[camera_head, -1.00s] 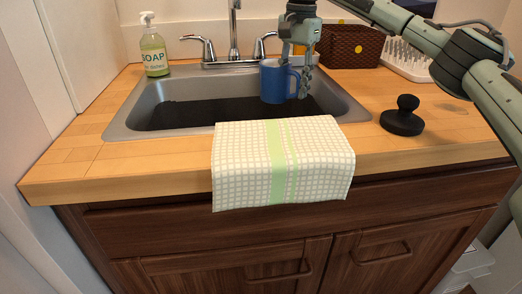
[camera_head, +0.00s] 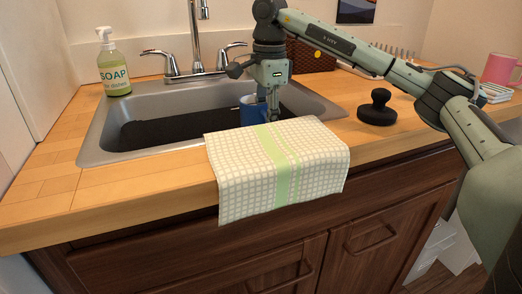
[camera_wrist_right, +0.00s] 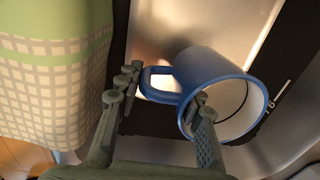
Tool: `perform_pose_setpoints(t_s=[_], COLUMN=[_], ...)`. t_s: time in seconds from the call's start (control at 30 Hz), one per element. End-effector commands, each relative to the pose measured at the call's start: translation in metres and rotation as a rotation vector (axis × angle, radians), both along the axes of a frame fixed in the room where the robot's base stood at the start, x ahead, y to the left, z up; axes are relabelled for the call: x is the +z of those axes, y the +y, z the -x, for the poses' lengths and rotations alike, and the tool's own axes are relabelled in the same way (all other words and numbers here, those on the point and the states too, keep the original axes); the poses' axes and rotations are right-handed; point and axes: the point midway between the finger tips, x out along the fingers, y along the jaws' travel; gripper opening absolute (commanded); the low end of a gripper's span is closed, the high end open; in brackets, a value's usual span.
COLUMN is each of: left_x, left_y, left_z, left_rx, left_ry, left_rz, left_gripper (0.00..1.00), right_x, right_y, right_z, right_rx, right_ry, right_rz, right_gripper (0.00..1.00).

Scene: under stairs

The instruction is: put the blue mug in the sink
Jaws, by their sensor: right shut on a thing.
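The blue mug (camera_head: 251,111) is inside the sink's outline in the head view, behind the towel's back edge, with its lower part hidden. It also shows in the wrist view (camera_wrist_right: 212,72), tilted in that picture with its white inside showing. My right gripper (camera_wrist_right: 162,94) is shut on the mug at its handle side, one finger by the handle and the other at the rim. In the head view my right gripper (camera_head: 268,112) points down over the sink. The metal sink (camera_head: 97,142) has a dark bottom. I cannot tell whether the mug touches it. My left gripper is not in view.
A checked towel (camera_head: 240,172) hangs over the counter's front edge. A faucet (camera_head: 194,40) stands behind the sink, and a soap bottle (camera_head: 114,70) is at the back left. A black knobbed object (camera_head: 377,110), a brown basket (camera_head: 312,58) and a pink mug (camera_head: 500,68) are at the right.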

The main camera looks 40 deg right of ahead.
Motion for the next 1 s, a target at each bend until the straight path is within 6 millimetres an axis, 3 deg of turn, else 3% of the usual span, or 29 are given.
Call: perform_pose_setpoints(t_s=[0.4,0.87,0.9,1.0], left_x=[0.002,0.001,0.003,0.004], left_y=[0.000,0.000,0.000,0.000], left_z=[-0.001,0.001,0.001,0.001], left_rx=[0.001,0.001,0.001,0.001], left_ry=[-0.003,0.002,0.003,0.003], left_rz=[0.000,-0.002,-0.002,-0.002], left_gripper=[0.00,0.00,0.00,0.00], right_x=[-0.054,-0.062,-0.062,-0.062], right_y=[0.000,0.000,0.000,0.000], right_z=[0.000,-0.001,0.000,0.000], right_rx=[0.001,0.002,0.002,0.002], right_ry=[-0.001,-0.002,-0.001,-0.001], right_rz=[-0.001,-0.001,-0.001,-0.001], right_gripper=[0.00,0.00,0.42,0.55])
